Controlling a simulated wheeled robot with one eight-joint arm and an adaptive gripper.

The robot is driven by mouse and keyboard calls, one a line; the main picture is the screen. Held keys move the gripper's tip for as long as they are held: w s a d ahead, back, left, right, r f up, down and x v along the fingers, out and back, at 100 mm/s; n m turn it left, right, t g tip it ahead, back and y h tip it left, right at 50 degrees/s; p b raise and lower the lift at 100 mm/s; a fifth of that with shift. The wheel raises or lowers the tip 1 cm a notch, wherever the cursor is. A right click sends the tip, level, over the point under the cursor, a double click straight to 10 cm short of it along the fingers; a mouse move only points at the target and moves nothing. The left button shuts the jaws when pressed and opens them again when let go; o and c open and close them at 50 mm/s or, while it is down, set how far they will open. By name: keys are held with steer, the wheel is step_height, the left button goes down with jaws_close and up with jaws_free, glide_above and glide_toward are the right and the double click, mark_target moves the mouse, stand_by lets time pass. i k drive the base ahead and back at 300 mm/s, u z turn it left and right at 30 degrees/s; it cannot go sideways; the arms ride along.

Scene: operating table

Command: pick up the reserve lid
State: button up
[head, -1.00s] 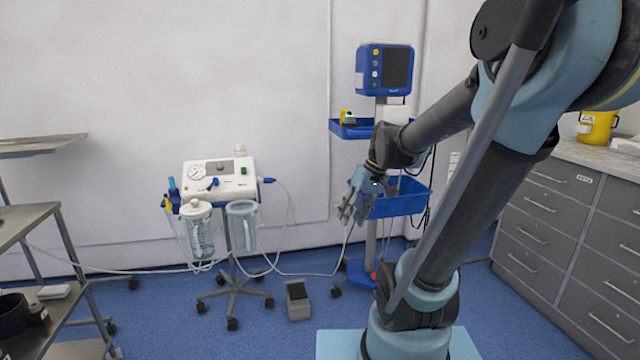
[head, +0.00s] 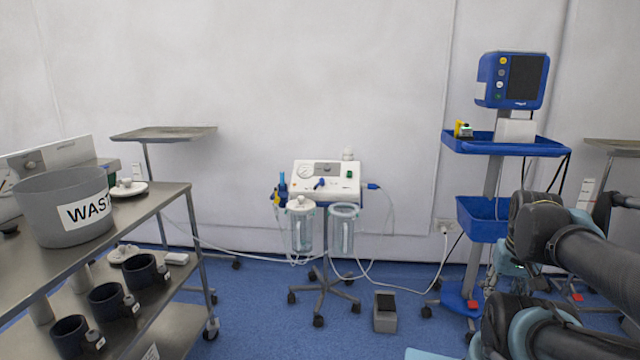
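A round white lid with a knob (head: 128,187) lies on the top shelf of the steel cart at the left, just right of the grey waste bin. A second white lid-like piece (head: 123,254) lies on the lower shelf, behind the dark cups. I cannot tell by marking which is the reserve lid. On the suction unit, the left canister (head: 300,228) has a white lid and the right canister (head: 343,230) appears open at the top. My gripper (head: 497,283) is at the right, far from the lids, small and partly hidden by my arm; its fingers are unclear.
The grey waste bin (head: 65,210) stands on the cart's top shelf (head: 150,215). Several dark cups (head: 107,301) stand below. A steel tray stand (head: 165,133) is behind the cart. A blue monitor trolley (head: 490,145) stands at the right.

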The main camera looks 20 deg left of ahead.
mark_target(129, 189)
steer(key=u, duration=2.3)
